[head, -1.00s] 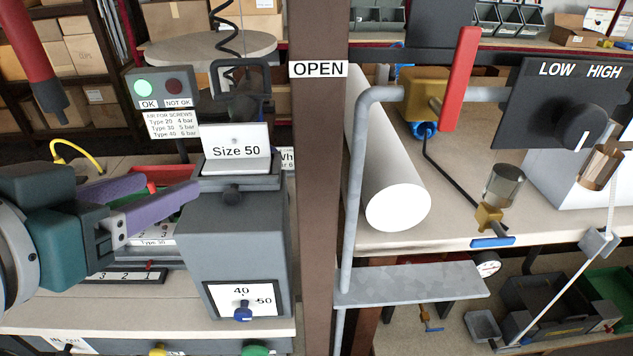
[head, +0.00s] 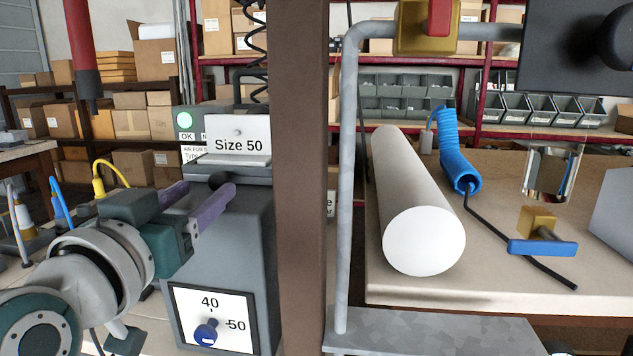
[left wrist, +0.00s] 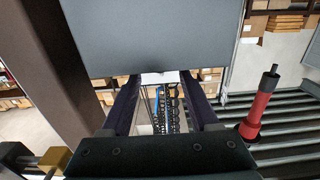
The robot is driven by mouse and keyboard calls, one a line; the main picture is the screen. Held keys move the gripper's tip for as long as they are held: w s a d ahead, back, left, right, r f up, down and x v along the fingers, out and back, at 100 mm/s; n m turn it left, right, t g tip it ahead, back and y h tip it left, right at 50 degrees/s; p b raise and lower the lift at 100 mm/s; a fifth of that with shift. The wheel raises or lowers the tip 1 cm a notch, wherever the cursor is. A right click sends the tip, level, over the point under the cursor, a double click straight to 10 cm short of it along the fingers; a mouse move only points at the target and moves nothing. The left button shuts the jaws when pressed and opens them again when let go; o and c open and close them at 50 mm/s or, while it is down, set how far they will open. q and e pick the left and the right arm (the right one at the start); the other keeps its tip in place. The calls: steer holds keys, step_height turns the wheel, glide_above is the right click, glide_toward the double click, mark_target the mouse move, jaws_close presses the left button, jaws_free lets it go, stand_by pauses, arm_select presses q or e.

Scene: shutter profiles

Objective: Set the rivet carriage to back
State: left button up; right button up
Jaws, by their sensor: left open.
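The grey machine block (head: 225,245) stands at centre left, with a "Size 50" sign (head: 238,138) on top and a blue knob (head: 206,333) on its 40/50 plate. A small dark knob (head: 218,180) sits under the sign. I cannot tell for sure which part is the rivet carriage. My left gripper (head: 208,188) is open, its purple fingers pointing at the dark knob; contact cannot be told. In the left wrist view its fingers (left wrist: 160,82) are apart, with a large grey surface (left wrist: 155,35) beyond. My right gripper is not in view.
A brown post (head: 303,180) stands right of the block. A grey pipe (head: 348,190) and white cylinder (head: 423,225) are beyond it, with a blue-handled valve (head: 542,248). A red tool (head: 82,55) hangs at upper left and also shows in the left wrist view (left wrist: 257,108).

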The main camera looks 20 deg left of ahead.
mark_target(216, 183)
arm_select(q)
steer(key=shift+x, duration=2.05)
steer(key=shift+c, duration=0.3)
jaws_close()
